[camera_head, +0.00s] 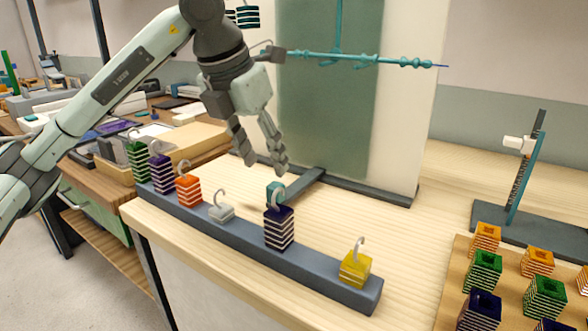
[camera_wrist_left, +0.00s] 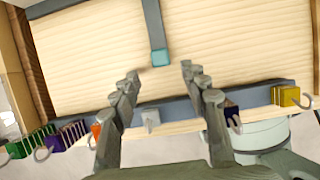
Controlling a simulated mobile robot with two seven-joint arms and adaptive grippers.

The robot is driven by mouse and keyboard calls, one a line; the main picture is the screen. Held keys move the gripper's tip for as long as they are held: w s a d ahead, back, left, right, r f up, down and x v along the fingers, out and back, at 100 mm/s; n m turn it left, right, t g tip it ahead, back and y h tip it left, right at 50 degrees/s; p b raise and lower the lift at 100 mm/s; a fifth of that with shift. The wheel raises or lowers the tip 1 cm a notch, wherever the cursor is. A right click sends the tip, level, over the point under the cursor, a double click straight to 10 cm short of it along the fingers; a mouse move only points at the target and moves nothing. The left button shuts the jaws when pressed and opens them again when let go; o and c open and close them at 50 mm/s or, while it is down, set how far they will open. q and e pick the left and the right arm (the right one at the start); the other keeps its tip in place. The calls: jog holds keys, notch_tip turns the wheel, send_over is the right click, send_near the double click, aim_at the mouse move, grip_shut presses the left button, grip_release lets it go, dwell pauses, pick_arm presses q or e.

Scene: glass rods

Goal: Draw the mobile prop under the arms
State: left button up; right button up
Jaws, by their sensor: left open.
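My left gripper (camera_head: 262,163) is open and points down above the wooden table. What looks like the mobile prop is a dark grey bar (camera_head: 308,182) on the tabletop with a teal block (camera_head: 273,190) at its near end. In the left wrist view the teal block (camera_wrist_left: 161,57) shows between the open fingertips (camera_wrist_left: 160,73), just beyond them; I cannot tell whether they touch it. The teal horizontal arms (camera_head: 345,58) are up in front of the upright panel, their left part hidden behind my arm. My right gripper is not in view.
A slate-blue rail (camera_head: 330,272) along the front edge holds several hooked striped weights, including a dark purple one (camera_head: 279,228) close to the teal block. A grey stand (camera_head: 515,190) and a wooden board (camera_head: 447,290) with several weights are at right.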

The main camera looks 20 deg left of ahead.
aim_at(275, 184)
pick_arm(q)
jog(key=x, duration=0.6)
jog(key=shift+w, duration=0.15)
jog(key=shift+x, duration=0.8)
jog(key=shift+c, duration=0.6)
grip_shut()
